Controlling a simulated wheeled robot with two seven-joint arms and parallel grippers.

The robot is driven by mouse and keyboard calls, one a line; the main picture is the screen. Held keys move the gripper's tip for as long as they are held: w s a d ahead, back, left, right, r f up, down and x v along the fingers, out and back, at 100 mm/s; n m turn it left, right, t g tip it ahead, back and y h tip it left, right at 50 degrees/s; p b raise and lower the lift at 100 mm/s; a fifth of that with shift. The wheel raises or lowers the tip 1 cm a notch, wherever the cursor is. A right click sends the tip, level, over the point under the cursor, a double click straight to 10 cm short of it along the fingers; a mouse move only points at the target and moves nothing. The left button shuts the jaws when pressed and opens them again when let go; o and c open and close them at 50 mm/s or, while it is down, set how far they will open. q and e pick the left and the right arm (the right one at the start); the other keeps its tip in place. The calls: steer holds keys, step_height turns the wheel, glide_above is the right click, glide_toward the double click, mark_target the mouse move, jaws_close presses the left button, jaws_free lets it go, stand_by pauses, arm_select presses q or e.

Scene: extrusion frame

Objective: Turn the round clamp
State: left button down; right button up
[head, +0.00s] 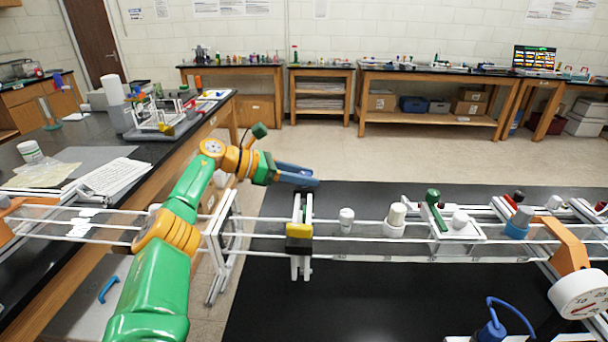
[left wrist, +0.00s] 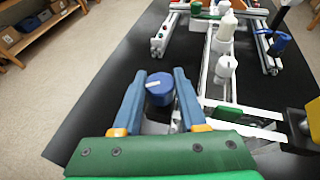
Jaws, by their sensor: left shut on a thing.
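The round clamp (left wrist: 160,88) shows in the left wrist view as a dark blue round knob with a white mark on top. My left gripper (left wrist: 159,93) has one blue finger on each side of it and is shut on it. In the head view my left gripper (head: 298,178) is at the back side of the rail frame, above the far end of a white cross-piece, and its fingers largely hide the knob. My right gripper is not in view.
A yellow and black block (head: 299,231) sits on the rails (head: 345,236) just in front of my left gripper. White bottle-like fittings (head: 396,215) and a green lever (head: 433,200) stand further right.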

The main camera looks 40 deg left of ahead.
arm_select(q)
steer(key=shift+c, duration=2.3)
jaws_free()
steer(key=b+v, duration=0.2)
steer(key=v, duration=0.5)
steer(key=shift+f, duration=0.1)
